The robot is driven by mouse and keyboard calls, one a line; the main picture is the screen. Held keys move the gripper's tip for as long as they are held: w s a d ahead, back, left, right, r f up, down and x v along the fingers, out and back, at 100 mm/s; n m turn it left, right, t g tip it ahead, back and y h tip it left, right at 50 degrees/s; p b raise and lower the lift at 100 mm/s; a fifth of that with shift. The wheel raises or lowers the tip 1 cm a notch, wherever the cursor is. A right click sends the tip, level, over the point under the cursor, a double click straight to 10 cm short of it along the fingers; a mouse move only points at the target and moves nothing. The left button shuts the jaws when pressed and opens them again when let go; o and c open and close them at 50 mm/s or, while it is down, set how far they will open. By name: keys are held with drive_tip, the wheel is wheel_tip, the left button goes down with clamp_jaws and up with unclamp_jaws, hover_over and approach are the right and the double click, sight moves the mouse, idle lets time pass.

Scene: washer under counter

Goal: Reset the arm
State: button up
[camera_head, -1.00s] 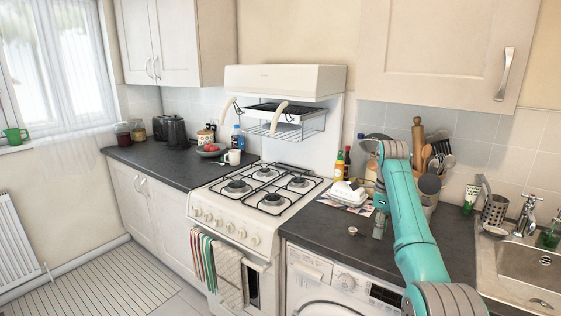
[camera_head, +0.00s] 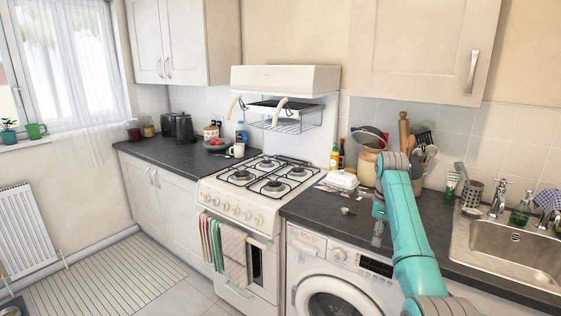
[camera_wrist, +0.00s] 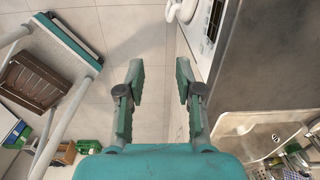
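My arm (camera_head: 409,235) is teal and grey and rises from the bottom right of the head view, with its upper end over the counter. My gripper (camera_wrist: 160,80) shows in the wrist view with its two fingers spread wide apart. It is open, with only the tiled floor seen between the fingers and nothing held. In the head view the gripper (camera_head: 379,228) is small and partly hidden by the arm, in front of the dark counter (camera_head: 325,218).
The washer (camera_head: 335,290) stands under the counter, its round door facing out. The stove (camera_head: 250,195) is left of it and the sink (camera_head: 515,245) right. Utensils and jars stand behind the arm. In the wrist view, a white-framed piece of furniture (camera_wrist: 65,40) stands left of open floor.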

drive_tip(key=s+a+f+n+t, duration=0.2)
drive_tip(key=s+f+n, duration=0.1)
drive_tip(key=f, duration=1.2)
drive_tip(key=s+a+f+n+t, duration=0.1)
drive_tip(key=s+f+n, duration=0.25)
drive_tip(key=f, duration=1.05)
drive_tip(key=s+a+f+n+t, duration=0.2)
drive_tip(key=s+f+n, duration=0.1)
drive_tip(key=s+f, duration=0.55)
drive_tip(key=s+a+f+n+t, duration=0.2)
drive_tip(key=s+f, duration=0.4)
drive_tip(key=s, duration=0.5)
drive_tip(key=s+a+r+n+t, duration=0.1)
drive_tip(key=s+r+n+t, duration=0.15)
drive_tip(key=s, duration=0.95)
drive_tip(key=s+a+r+n+t, duration=0.1)
drive_tip(key=s+a+r+n, duration=0.2)
drive_tip(key=s, duration=1)
drive_tip(key=s+r+n+t, duration=0.2)
drive_tip(key=s+r+n, duration=0.1)
drive_tip(key=s+r, duration=0.5)
drive_tip(key=s+r+n+t, duration=0.2)
drive_tip(key=s+r+n, duration=0.2)
drive_tip(key=s+r, duration=0.4)
wheel_tip(320, 180, up, 7)
drive_tip(key=shift+s+d+r+n, duration=0.1)
drive_tip(key=shift+s+d+n, duration=0.05)
drive_tip(key=shift+s+n, duration=0.2)
